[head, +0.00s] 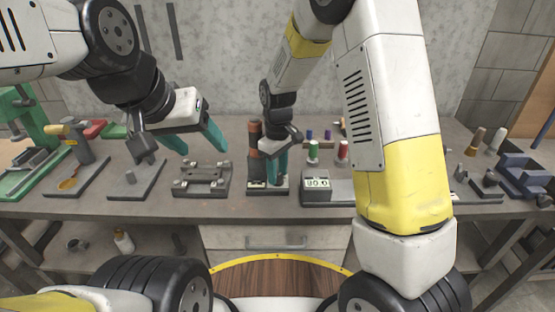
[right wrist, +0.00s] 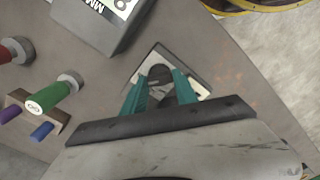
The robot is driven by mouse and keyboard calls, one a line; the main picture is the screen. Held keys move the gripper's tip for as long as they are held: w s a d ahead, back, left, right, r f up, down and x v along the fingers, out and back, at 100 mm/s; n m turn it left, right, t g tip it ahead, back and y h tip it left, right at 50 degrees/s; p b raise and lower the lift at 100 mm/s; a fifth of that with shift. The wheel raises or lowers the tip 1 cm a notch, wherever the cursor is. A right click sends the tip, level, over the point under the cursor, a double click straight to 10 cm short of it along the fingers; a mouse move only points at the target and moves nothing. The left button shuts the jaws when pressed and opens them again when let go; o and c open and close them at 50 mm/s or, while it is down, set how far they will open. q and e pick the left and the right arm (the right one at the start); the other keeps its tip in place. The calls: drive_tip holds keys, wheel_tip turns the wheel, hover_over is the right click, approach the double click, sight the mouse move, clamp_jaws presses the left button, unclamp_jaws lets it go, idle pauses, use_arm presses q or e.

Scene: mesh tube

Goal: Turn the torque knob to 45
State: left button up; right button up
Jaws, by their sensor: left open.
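The torque knob (right wrist: 160,78) shows in the right wrist view as a dark rounded shape on a pale plate. My right gripper (right wrist: 161,88) has its teal fingers on either side of it. Whether they press on it or leave a small gap cannot be told. In the head view my right gripper (head: 276,170) points down over a small grey device (head: 267,191) on the bench. That device has a small display on its front, too small to read, and the knob is hidden by the gripper. My left gripper (head: 199,147) is open and empty above the bench at the left.
A grey box with a display reading about 30.0 (head: 317,183) stands close to the right of the device. A dark clamp fixture (head: 202,180) stands to its left. Red and green handled gauges (head: 313,152) stand behind. A green press (head: 30,150) is far left.

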sight(278, 176)
clamp_jaws()
drive_tip(key=shift+m, duration=2.3)
drive_tip(key=o, duration=0.9)
unclamp_jaws()
drive_tip(key=shift+c, duration=0.2)
wheel_tip(278, 176, up, 8)
drive_tip(key=shift+f, duration=0.2)
drive_tip(key=shift+r, duration=0.15)
